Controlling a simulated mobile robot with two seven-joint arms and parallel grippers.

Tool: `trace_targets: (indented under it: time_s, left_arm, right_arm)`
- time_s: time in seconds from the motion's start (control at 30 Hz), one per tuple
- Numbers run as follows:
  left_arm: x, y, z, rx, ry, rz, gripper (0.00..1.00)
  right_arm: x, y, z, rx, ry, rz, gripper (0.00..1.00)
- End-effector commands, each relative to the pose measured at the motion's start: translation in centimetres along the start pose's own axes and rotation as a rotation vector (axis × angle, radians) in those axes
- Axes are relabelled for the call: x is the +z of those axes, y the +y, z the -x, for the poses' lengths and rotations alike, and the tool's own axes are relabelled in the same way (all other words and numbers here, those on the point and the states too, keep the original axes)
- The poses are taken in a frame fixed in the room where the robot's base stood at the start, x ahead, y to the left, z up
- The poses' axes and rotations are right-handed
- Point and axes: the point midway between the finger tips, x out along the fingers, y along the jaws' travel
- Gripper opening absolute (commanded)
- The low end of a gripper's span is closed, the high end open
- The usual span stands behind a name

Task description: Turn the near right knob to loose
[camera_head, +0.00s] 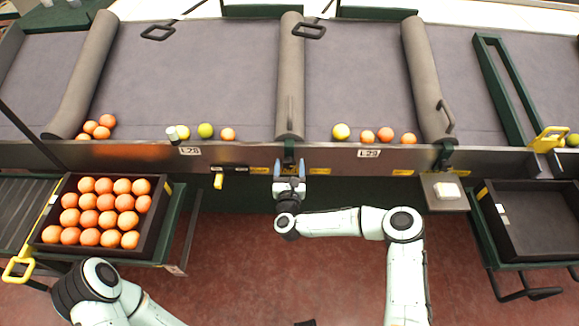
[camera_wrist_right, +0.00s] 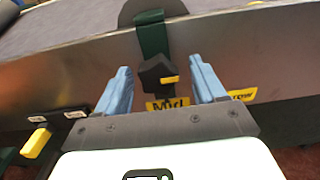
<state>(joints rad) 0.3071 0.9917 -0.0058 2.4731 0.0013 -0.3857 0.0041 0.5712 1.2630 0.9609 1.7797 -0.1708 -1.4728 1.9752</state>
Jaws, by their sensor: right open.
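A dark, angular knob (camera_wrist_right: 155,76) with a small yellow mark on its right side sits under a green bracket (camera_wrist_right: 152,35) on the metal front wall. A yellow label reading "Mid" (camera_wrist_right: 168,103) is just below it, and a partly hidden label ending in "row" (camera_wrist_right: 241,95) is to its right. My right gripper (camera_wrist_right: 163,83) is open, with its blue fingers on either side of the knob; contact is not clear. In the head view the right gripper (camera_head: 290,169) is at the middle divider. A second green bracket (camera_head: 444,155) is farther right; its knob is not clear. My left gripper is out of view.
A yellow-handled lever (camera_head: 218,181) is left of the right gripper. A crate of oranges (camera_head: 154,213) stands at left, and an empty dark crate (camera_head: 535,252) at right. A small shelf with a pale block (camera_head: 447,190) juts out between. Loose fruit (camera_head: 205,131) lies on the belts.

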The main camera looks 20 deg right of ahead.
Motion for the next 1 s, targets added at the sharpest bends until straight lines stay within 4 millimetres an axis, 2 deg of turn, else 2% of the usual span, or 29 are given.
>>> trace_targets:
  time_s: [0.13,0.17,0.3,0.33,0.67,1.0]
  left_arm:
    - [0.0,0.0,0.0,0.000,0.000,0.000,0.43]
    - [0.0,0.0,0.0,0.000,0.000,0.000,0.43]
    - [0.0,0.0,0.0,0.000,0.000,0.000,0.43]
    - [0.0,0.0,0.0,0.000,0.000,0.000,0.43]
    - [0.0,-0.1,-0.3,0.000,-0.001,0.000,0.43]
    - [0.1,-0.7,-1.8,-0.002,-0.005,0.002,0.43]
  right_arm:
    - [0.0,0.0,0.0,0.000,0.000,0.000,0.70]
    - [0.0,0.0,0.0,0.000,0.000,0.000,0.66]
    - [0.0,0.0,0.0,0.000,0.000,0.000,0.21]
    - [0.0,0.0,0.0,0.000,0.000,0.000,0.13]
    - [0.0,0.0,0.1,0.000,-0.001,0.033,0.14]
    - [-0.1,0.1,0.0,0.000,-0.003,0.246,0.14]
